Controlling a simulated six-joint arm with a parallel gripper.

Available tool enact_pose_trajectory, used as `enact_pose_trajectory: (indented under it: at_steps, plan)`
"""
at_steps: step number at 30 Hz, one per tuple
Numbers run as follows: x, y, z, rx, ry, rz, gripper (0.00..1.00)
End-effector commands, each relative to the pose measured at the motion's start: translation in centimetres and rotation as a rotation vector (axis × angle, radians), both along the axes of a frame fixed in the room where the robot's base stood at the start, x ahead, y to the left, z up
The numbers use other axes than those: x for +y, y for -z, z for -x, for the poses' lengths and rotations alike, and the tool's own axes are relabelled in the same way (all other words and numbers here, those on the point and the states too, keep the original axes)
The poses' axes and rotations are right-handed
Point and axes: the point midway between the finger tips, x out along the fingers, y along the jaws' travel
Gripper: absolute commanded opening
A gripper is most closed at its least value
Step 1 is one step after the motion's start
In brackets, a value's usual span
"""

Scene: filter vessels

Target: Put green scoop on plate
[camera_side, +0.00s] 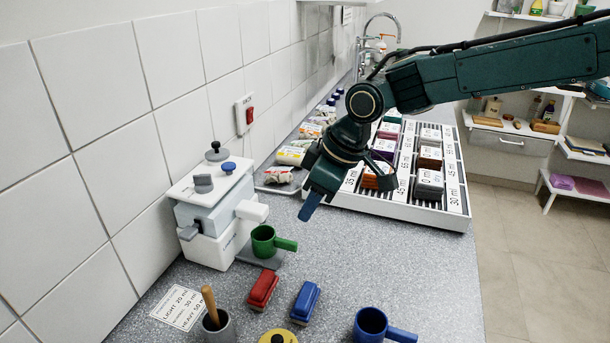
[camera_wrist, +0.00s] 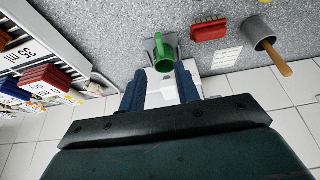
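The green scoop (camera_side: 263,243), a small cup with a straight handle pointing right, appears to sit upright on the grey plate (camera_side: 270,261) at the foot of a white and grey machine. In the wrist view the green scoop (camera_wrist: 166,63) is beyond the fingertips, near the gap between them, and the grey plate (camera_wrist: 150,45) shows around it. My gripper (camera_side: 311,206) is above and to the right of the scoop in the side view, apart from it. In the wrist view my gripper (camera_wrist: 160,84) has its blue fingers spread and holds nothing.
The white and grey machine (camera_side: 222,222) stands against the tiled wall. A red brush (camera_side: 263,289), a blue brush (camera_side: 305,301), a blue scoop (camera_side: 371,325) and a grey cup with a wooden stick (camera_side: 219,328) are in front. A white rack (camera_side: 400,208) is behind my gripper.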

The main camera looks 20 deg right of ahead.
Motion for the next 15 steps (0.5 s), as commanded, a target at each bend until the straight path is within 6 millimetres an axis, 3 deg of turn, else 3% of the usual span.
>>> enact_pose_trajectory:
  at_steps: [8, 15]
  plan:
    - [-0.2, -0.2, 0.1, -0.001, 0.004, 0.000, 0.32]
    - [-2.9, -2.5, 1.3, -0.009, 0.057, -0.002, 0.32]
